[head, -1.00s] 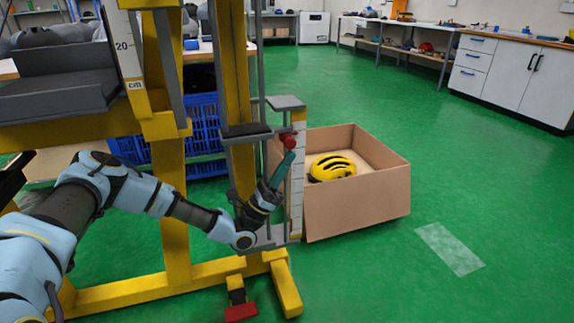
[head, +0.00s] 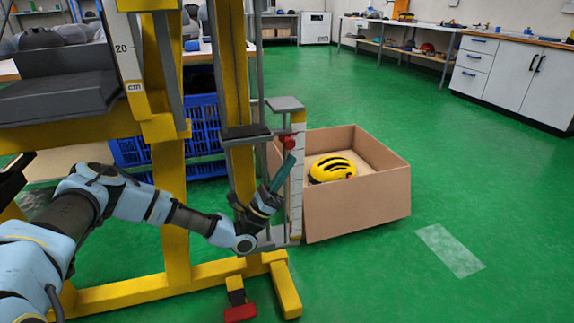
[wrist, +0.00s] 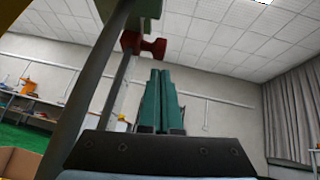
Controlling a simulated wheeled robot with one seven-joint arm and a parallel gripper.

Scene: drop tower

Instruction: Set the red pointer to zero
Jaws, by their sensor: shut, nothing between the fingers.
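The red pointer (head: 289,143) sits near the top of the white vertical scale (head: 297,185) on the yellow drop tower, just below a grey plate (head: 285,104). In the wrist view the red pointer (wrist: 143,44) is a spool-like red piece beside a dark upright rod. My gripper (head: 291,157) points up and slightly right, with its teal fingertips just below the pointer. The wrist view shows the fingers (wrist: 160,73) together and empty, with a small gap below the pointer. Contact cannot be told for sure. The scale's zero mark is too small to read.
An open cardboard box (head: 357,207) with a yellow helmet (head: 333,168) stands right of the scale. The tower's yellow column (head: 238,90) and dark carriage plate (head: 247,131) are close to my arm. A red pedal (head: 240,312) lies at the base. Green floor is clear at right.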

